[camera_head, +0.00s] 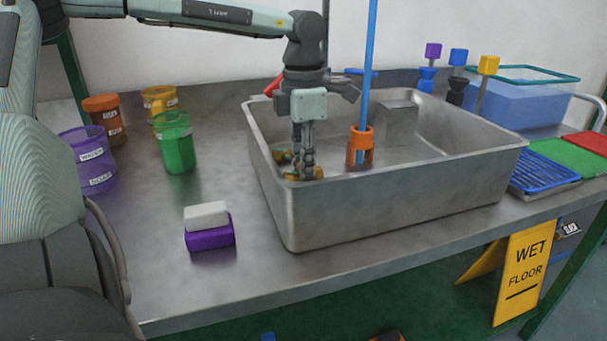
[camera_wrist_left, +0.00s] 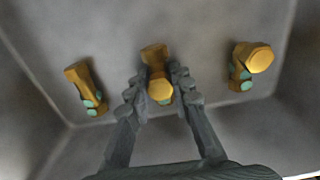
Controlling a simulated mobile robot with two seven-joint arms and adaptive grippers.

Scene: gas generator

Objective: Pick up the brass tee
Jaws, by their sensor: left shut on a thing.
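The brass tee (camera_wrist_left: 156,62) lies between the fingers of my left gripper (camera_wrist_left: 160,90) in the left wrist view, its round end towards the camera. In the head view my left gripper (camera_head: 304,172) points straight down into the left part of the grey metal sink tray (camera_head: 385,205) and is shut on the tee, low near the tray floor. Two similar brass pieces with teal patches lie apart from the fingers, one to the left (camera_wrist_left: 84,88) and one to the right (camera_wrist_left: 248,65). In the head view the fingers partly hide the brass pieces. My right gripper is not in view.
The tray walls stand close around the gripper. An orange holder with a blue rod (camera_head: 360,146) stands to its right in the tray. A green cup (camera_head: 175,142), a purple cup (camera_head: 92,160) and a white-and-purple block (camera_head: 209,226) stand left of the tray.

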